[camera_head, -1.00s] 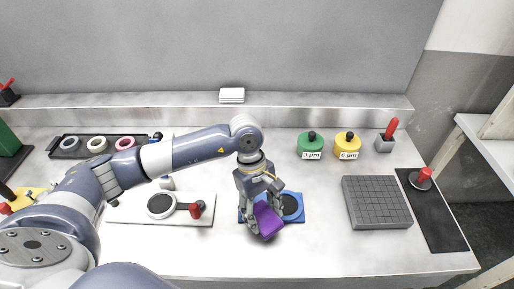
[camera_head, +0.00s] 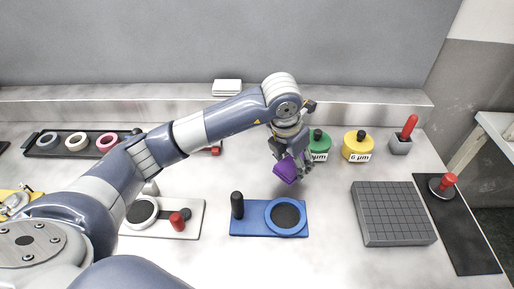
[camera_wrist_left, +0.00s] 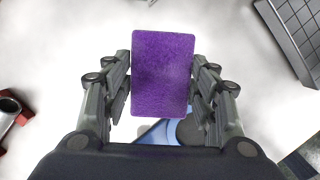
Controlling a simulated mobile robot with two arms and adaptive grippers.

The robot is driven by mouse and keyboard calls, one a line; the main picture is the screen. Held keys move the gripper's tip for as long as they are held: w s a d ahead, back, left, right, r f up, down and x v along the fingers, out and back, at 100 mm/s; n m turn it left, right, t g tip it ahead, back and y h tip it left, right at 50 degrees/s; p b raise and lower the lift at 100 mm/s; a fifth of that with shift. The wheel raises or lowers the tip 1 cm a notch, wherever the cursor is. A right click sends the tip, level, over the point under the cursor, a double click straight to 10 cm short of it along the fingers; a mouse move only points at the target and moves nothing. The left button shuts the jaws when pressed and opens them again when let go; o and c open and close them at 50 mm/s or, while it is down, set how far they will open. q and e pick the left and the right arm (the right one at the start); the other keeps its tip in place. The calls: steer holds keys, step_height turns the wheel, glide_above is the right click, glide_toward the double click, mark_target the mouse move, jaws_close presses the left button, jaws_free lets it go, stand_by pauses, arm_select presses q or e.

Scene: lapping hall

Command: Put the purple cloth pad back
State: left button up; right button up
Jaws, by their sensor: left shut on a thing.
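The purple cloth pad (camera_head: 286,171) is held tilted between the fingers of my left gripper (camera_head: 292,160), above the table. In the left wrist view the pad (camera_wrist_left: 163,72) fills the gap between the fingers of my left gripper (camera_wrist_left: 163,90), which is shut on its two sides. In the head view the gripper is just in front of the green 3 µm pot (camera_head: 318,146), partly covering it. The blue board (camera_head: 253,228) with a dark round recess and a black-handled piece lies on the table below. My right gripper is not in view.
A yellow 6 µm pot (camera_head: 357,147) and a red-handled holder (camera_head: 401,145) stand at the back right. A grey gridded block (camera_head: 395,214) and a black mat (camera_head: 463,235) lie right. A dark tray of rings (camera_head: 50,152) and a white board (camera_head: 187,226) are left.

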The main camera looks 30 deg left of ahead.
arm_select(q)
steer(key=shift+w+a, duration=0.25)
steer(key=shift+a, duration=0.05)
steer(key=p, duration=0.3)
glide_above(257, 148)
steer(key=shift+s+a+f, duration=0.1)
steer(key=shift+s+f, duration=0.35)
steer(key=shift+f, duration=0.2)
step_height(257, 148, down, 3)
steer(key=shift+f+p, duration=0.2)
steer(key=shift+p, duration=0.35)
steer(key=shift+f, duration=0.25)
steer(key=o, duration=1.1)
steer(key=shift+o, duration=0.2)
steer(key=shift+r, duration=0.15)
steer(key=shift+r, duration=0.2)
steer(key=b+v, duration=0.2)
steer(key=v, duration=0.9)
steer(key=shift+r, duration=0.35)
